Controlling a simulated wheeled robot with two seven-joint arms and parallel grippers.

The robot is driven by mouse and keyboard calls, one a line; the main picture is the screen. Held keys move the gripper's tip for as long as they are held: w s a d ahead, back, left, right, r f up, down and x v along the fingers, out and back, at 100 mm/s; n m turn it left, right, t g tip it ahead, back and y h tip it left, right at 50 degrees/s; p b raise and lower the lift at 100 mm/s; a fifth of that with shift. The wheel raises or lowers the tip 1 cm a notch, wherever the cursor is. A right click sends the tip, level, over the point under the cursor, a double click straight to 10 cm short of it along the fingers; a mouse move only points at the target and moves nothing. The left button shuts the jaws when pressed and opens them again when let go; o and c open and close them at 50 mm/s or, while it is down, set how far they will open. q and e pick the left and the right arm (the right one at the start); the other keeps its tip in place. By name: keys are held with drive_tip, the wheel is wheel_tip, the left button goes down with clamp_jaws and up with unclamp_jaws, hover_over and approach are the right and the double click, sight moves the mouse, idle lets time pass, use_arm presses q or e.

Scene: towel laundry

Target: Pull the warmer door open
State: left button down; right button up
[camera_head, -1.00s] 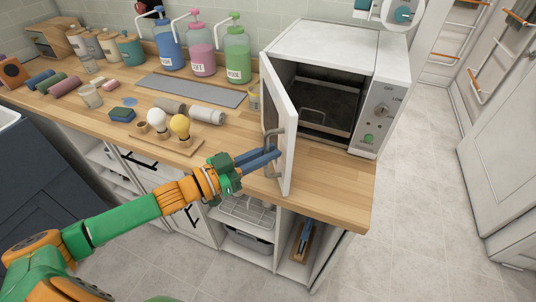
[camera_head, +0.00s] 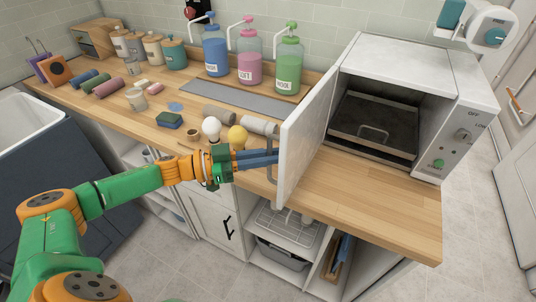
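The warmer (camera_head: 408,58) is a white box on the right end of the wooden counter. Its white door (camera_head: 306,135) is hinged on the left and stands wide open, swung out toward me. The open cavity shows a dark tray (camera_head: 350,128) with a metal loop handle. The grey door handle (camera_head: 271,180) is on the door's outer face, near its free edge. My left gripper (camera_head: 262,158) reaches in from the left with its blue fingers close together at this handle and looks shut on it. The fingers partly hide the handle. My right gripper is out of view.
Pump bottles (camera_head: 249,62) stand along the wall. The counter (camera_head: 385,205) in front of the warmer is clear.

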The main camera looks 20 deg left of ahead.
use_arm(q)
drive_tip(key=shift+w+a, duration=0.15)
drive_tip(key=shift+a, duration=0.25)
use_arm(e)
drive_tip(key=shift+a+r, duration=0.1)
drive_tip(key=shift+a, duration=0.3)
use_arm(q)
drive_tip(key=c, duration=1.2)
unclamp_jaws()
drive_tip(key=shift+o, duration=0.2)
drive_tip(key=shift+w+d, duration=0.1)
drive_tip(key=shift+d, duration=0.1)
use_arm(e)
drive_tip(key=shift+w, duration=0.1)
use_arm(q)
drive_tip(key=b+v, duration=0.2)
drive_tip(key=v, duration=0.5)
drive_tip(key=shift+b, duration=0.4)
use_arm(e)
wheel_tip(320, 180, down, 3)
